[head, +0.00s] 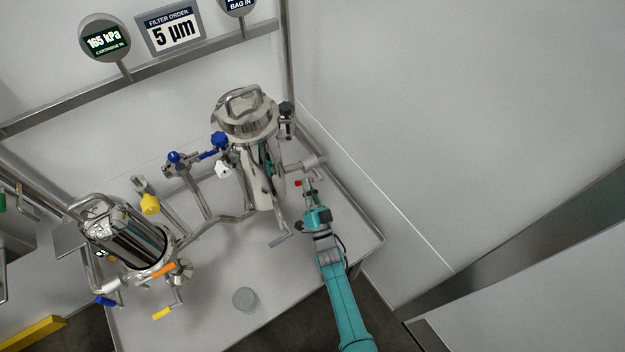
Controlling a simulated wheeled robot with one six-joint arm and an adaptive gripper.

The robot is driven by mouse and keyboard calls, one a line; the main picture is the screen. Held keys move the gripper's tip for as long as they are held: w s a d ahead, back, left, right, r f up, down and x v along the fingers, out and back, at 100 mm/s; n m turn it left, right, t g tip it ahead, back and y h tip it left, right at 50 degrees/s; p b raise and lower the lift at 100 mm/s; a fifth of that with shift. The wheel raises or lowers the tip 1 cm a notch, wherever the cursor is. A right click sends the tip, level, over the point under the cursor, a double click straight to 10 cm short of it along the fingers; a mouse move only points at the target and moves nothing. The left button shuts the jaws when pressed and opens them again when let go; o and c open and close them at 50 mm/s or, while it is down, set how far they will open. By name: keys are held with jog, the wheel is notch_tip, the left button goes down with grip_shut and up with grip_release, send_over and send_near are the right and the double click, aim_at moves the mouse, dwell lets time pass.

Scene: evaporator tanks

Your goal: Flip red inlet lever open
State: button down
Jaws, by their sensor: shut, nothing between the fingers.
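The red inlet lever (298,184) shows as a small red tip just right of the tall steel filter housing (260,170). It sits near a horizontal steel pipe stub (307,163). My gripper (308,184) is shut and empty, right beside the red tip. I cannot tell whether they touch. My teal arm comes up from the lower right. The rest of the lever is too small or hidden by the gripper, so its angle is unclear.
A second steel housing (125,238) with an orange lever (163,270) stands at the left. Blue handles (212,148), a white knob (223,170) and a yellow knob (150,204) sit on the piping between. A small grey cup (244,298) stands on the bench. Wall space at the right is clear.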

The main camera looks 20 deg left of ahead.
jog(key=shift+s+a+f+n+g+y, duration=0.15)
jog(key=shift+f+n+g+y, duration=0.1)
jog(key=shift+f+n+y, duration=0.4)
jog(key=shift+s+a+f+n+g+y, duration=0.1)
jog(key=shift+s+f+n+g+y, duration=0.2)
jog(key=shift+n, duration=0.65)
jog(key=shift+s+a+f+n+g+y, duration=0.15)
jog(key=shift+f+n+g+y, duration=0.15)
jog(key=shift+n+y, duration=0.4)
jog(key=shift+w+f, duration=0.1)
jog(key=shift+f, duration=0.05)
